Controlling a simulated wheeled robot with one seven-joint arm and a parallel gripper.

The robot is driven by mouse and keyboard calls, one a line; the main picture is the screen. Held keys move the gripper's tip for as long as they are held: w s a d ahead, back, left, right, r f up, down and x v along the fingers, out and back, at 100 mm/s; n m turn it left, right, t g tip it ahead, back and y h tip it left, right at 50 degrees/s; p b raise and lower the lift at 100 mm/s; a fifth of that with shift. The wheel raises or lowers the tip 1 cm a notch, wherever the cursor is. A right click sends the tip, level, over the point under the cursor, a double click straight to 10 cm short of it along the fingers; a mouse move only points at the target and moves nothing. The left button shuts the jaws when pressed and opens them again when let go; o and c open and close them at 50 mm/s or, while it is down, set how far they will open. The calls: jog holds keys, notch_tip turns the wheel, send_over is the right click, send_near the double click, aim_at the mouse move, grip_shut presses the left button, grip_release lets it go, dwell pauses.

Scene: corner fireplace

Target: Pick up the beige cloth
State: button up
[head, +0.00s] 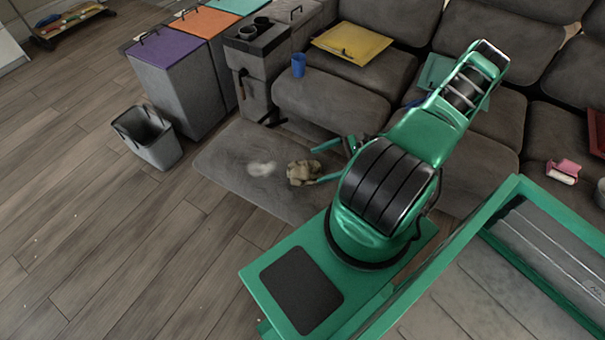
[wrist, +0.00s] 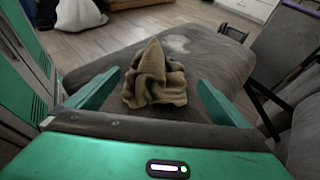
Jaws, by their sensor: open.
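The beige cloth (head: 303,172) lies crumpled on a grey cushioned surface (head: 225,165) in front of the sofa. In the wrist view the cloth (wrist: 155,78) rises to a peak and sits between my two fingers. My gripper (wrist: 160,92) is open, with one green finger on each side of the cloth and a visible space at both sides. In the head view my gripper (head: 322,163) reaches the cloth from the right, partly hidden behind my arm. I cannot tell whether the fingers touch the cushion.
A pale patch (head: 261,168) lies left of the cloth. A grey bin (head: 148,138) stands on the wooden floor at left. Lidded boxes (head: 180,85) stand behind. The sofa (head: 330,100) holds a blue cup (head: 298,65) and a yellow folder (head: 352,42). Open floor lies at lower left.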

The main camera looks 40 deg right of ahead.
aim_at(305, 170)
jog(key=shift+x, duration=3.6)
jog(key=shift+s+a, duration=0.1)
jog(key=c, duration=0.7)
